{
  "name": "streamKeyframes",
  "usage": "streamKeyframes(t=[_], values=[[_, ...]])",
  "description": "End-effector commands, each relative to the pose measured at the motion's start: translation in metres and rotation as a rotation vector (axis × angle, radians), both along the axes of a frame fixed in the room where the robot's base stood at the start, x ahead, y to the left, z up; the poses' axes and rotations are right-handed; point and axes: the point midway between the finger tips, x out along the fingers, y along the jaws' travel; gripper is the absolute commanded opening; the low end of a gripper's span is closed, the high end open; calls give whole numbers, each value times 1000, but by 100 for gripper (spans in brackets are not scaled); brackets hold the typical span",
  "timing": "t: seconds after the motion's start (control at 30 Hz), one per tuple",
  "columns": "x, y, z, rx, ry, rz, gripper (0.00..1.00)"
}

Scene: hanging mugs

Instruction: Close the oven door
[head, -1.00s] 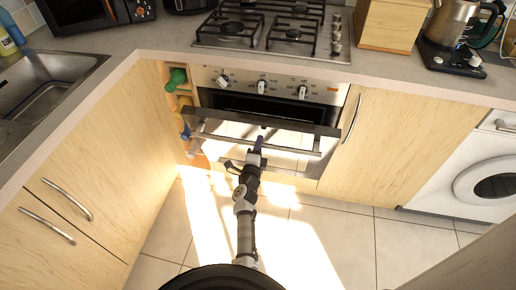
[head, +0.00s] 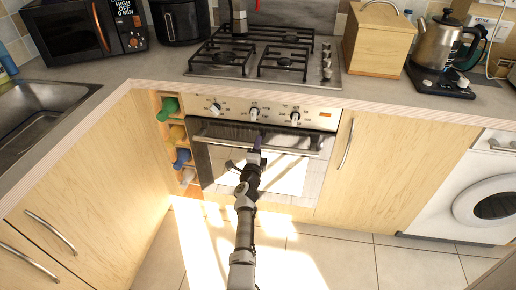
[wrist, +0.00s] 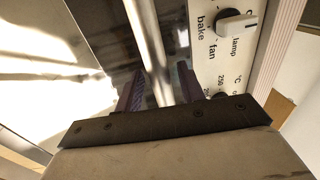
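The oven door (head: 224,178) stands upright, or almost so, under the control panel (head: 262,111). I cannot tell whether a small gap is left along its top edge. Its metal bar handle (head: 212,139) runs across near the top. My gripper (head: 257,146) is in front of the door at about the middle of the handle. In the wrist view, the fingers of my gripper (wrist: 160,88) are apart, and the handle bar (wrist: 147,45) passes between them. Contact with the bar is unclear.
The gas hob (head: 265,60) and the worktop (head: 145,65) are above the oven. Coloured bottles (head: 178,133) fill a narrow rack left of the door. A cabinet (head: 385,155) and a white washing machine (head: 470,190) stand to the right. The sunlit floor (head: 330,255) is clear.

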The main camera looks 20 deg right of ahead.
Motion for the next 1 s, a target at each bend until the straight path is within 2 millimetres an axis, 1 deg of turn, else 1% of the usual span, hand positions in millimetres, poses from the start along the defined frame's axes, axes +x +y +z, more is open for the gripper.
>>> streamKeyframes(t=[0.17, 0.27, 0.37, 0.8, 1.0], values=[[-1, 1, 0, 1, -1, 0, 39], [-7, 6, 0, 1, 0, 1, 39], [-18, 14, -1, 1, 0, 2, 39], [-89, 61, -10, 0, 2, 3, 39], [-108, 73, -13, 0, 0, 1, 39]])
